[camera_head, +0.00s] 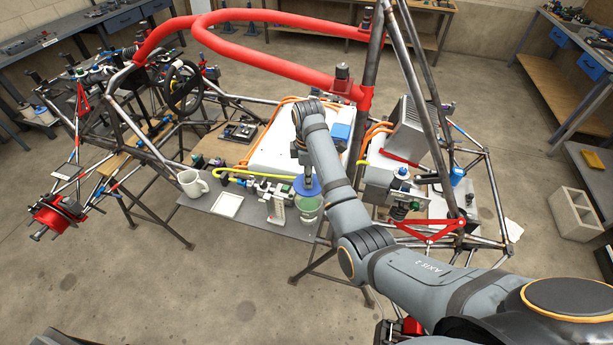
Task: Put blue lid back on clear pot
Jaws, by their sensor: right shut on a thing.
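The blue lid (307,186) is a flat round disc held level by my right gripper (304,171), which is shut on it from above. The clear pot (308,209) stands upright on the grey shelf, with something greenish showing through its wall. The lid is directly above the pot's mouth in this view and covers part of the rim. I cannot tell whether the lid touches the rim. The forearm hides part of the area to the right of the lid. My left gripper is not in view.
A white mug (191,184), a white tray (228,205) and a small white upright item (277,209) stand left of the pot. A yellow hose (252,174) runs behind them. Steel tubes (420,90) and a red tube (270,65) surround the work area.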

